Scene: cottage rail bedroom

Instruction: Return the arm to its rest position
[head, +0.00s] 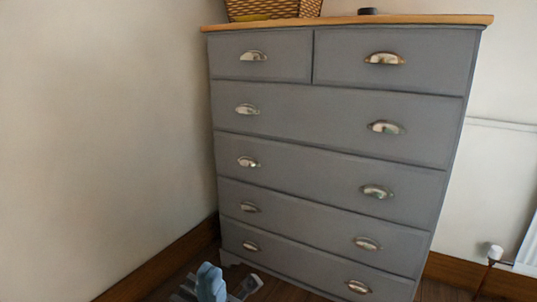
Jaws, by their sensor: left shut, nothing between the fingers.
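My left gripper (213,284) shows at the bottom edge of the head view, left of centre. It is shut and empty, low in front of the chest of drawers and apart from its handles as far as I can see. Most of the left arm is out of the picture. My right gripper is not in view.
A grey chest of drawers (330,110) with cup handles fills the middle, all drawers closed. A wicker basket (275,9) and a small dark object (369,11) stand on its wooden top. A plain wall (100,130) is at left; a radiator valve (495,252) is at right.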

